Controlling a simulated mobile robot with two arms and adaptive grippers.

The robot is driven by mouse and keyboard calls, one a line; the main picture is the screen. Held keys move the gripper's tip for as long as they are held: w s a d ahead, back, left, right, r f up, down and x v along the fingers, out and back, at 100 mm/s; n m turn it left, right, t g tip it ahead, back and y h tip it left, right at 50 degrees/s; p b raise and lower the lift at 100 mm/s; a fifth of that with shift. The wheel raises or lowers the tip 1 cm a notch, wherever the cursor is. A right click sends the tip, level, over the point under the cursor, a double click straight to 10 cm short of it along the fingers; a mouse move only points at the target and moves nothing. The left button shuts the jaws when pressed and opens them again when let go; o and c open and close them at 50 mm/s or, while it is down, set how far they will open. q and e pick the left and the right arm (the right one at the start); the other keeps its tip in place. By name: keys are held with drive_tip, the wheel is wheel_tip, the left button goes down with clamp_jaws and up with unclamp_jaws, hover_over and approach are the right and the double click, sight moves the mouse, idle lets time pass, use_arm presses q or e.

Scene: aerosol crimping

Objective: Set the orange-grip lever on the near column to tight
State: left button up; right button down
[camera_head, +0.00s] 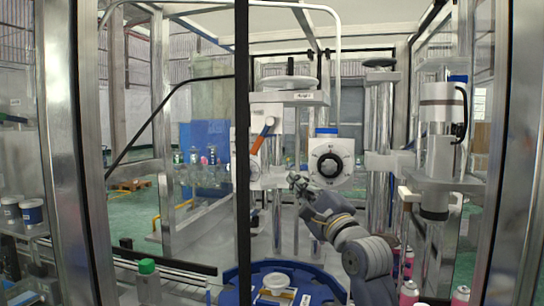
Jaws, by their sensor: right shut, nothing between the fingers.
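The orange-grip lever (262,136) is on the near column's head (285,112), left of a white housing with a round black-centred dial (328,164). It is tilted, its upper end leaning right, and a black vertical frame bar passes just left of it. My right gripper (297,180) is below and right of the lever, close under the dial housing. Its fingers look shut and empty, and it appears apart from the lever, though depth is hard to judge. My left gripper is not in view.
A blue round table (245,290) with a white part on it is below. Metal frame posts (75,160) and the black bar (242,200) stand in front. A white cylinder unit (442,105) is at right. A green-capped bottle (147,282) and pink cans (408,292) stand low.

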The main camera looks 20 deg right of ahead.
sight(264, 135)
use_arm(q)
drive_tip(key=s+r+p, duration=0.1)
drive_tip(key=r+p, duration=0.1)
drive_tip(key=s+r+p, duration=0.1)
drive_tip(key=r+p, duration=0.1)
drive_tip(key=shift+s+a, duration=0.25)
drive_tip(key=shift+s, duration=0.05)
use_arm(e)
drive_tip(key=w+a+r, duration=0.4)
drive_tip(key=w+r, duration=0.1)
drive_tip(key=w, duration=0.4)
drive_tip(key=shift+w, duration=0.35)
drive_tip(key=shift+d, duration=0.1)
